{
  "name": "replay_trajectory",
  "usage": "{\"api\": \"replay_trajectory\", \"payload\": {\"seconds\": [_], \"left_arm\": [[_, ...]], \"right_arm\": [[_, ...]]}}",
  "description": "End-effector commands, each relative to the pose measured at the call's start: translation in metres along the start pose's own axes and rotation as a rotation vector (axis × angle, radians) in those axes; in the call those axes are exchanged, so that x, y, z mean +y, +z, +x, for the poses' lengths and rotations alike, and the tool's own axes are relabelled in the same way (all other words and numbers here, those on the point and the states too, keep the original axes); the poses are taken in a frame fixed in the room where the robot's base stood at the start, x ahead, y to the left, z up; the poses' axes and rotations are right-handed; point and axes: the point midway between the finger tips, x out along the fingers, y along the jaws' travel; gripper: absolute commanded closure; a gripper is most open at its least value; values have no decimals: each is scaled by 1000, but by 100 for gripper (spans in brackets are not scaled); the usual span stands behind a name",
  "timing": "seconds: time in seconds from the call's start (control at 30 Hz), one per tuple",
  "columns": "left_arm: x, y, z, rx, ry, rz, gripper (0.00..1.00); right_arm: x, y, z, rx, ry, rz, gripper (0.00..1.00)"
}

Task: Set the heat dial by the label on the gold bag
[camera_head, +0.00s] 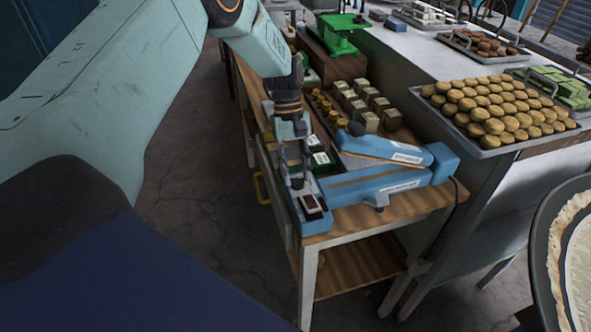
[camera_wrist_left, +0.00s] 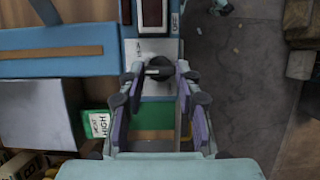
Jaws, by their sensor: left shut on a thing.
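The blue sealing machine (camera_head: 375,182) lies on the wooden bench. Its black heat dial (camera_wrist_left: 158,68) sits on a pale plate in the left wrist view. My left gripper (camera_wrist_left: 158,73) points down at this plate, its fingertips on both sides of the dial, shut on it. In the head view my left gripper (camera_head: 297,179) is over the machine's near left end and hides the dial. A green and white label (camera_wrist_left: 98,124) in the wrist view reads "HIGH". I cannot make out for certain which pack is the gold bag or its label. My right gripper is not in view.
A dark red display (camera_wrist_left: 152,14) lies beyond the dial. Small yellow-topped items (camera_head: 325,107) and wrapped blocks (camera_head: 366,105) stand behind the machine. A tray of round cakes (camera_head: 488,108) is on the counter at right. Floor left of the bench is clear.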

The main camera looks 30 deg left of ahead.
Motion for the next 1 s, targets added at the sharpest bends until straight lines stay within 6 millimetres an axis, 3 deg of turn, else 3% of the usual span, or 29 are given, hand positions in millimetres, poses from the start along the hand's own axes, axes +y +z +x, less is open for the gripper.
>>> {"api": "replay_trajectory", "payload": {"seconds": [0.43,0.47,0.57,0.87,1.0], "left_arm": [[-1,0,2,-2,-6,9,98],[-1,0,2,-2,-6,9,66],[-1,0,2,-2,-6,9,57],[0,0,0,0,-4,8,57],[1,0,-12,2,-1,9,57]], "right_arm": [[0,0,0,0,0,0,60],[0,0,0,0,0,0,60],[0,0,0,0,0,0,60],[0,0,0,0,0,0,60],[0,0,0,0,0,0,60]]}}
